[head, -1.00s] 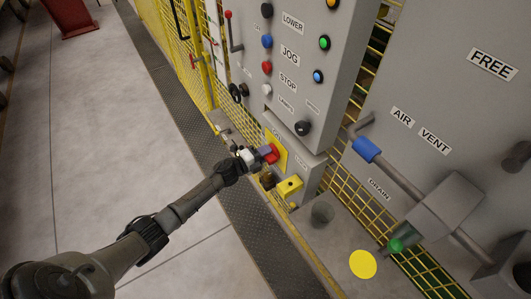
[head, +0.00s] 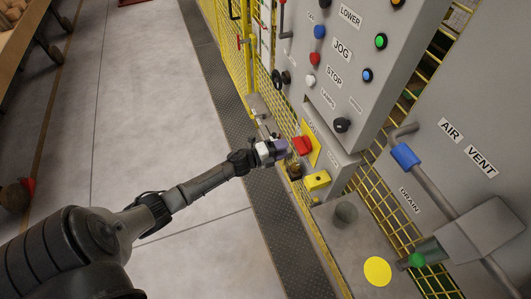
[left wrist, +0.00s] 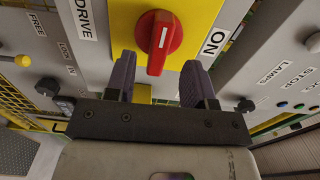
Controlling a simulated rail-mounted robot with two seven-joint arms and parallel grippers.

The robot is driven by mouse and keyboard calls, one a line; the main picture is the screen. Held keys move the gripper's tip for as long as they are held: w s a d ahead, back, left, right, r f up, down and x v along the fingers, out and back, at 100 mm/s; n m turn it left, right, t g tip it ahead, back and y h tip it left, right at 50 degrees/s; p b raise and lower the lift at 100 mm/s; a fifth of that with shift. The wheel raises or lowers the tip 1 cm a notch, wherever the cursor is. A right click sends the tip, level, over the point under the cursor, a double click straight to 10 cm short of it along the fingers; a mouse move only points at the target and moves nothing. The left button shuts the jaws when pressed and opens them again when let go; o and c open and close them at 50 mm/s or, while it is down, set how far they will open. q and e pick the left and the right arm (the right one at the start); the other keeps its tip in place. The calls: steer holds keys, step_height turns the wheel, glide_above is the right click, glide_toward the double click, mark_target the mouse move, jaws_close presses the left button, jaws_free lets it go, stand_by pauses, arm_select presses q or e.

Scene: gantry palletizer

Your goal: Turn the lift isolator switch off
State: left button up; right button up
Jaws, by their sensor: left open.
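The isolator switch is a red rotary handle (head: 302,146) on a yellow plate (head: 314,152), low on the grey cabinet. In the left wrist view the red handle (left wrist: 161,42) has a white line pointing along its grip. The grip points down the picture, slightly left, while the ON label (left wrist: 214,43) is to its right. My left gripper (head: 284,149) is open, just left of the handle in the head view. In the left wrist view its two dark fingers (left wrist: 160,80) stand either side of the grip's lower end, with gaps on both sides. My right gripper is not in view.
A yellow block (head: 317,180) sits just below the switch. The grey panel above carries several buttons and a black knob (head: 342,125). A blue-handled lever (head: 405,156) is on the right. Yellow mesh fence (head: 240,65) runs behind; open floor lies left.

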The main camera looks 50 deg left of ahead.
arm_select(q)
steer(key=v, duration=0.7)
steer(key=shift+s, duration=0.1)
stand_by(0.5)
steer(key=s+a+f+n+g+y, duration=0.1)
steer(key=a+n+g+y, duration=0.6)
steer(key=n+y, duration=0.6)
steer(key=s+d+r+n+g+h, duration=0.2)
steer(key=s+d+n+g+h, duration=0.5)
steer(key=s+d, duration=1.9)
step_height(320, 180, up, 32)
steer(key=w+d+h+p, duration=0.1)
steer(key=p, duration=3.1)
steer(key=shift+d+m+p, duration=0.35)
steer(key=shift+d+m, duration=0.05)
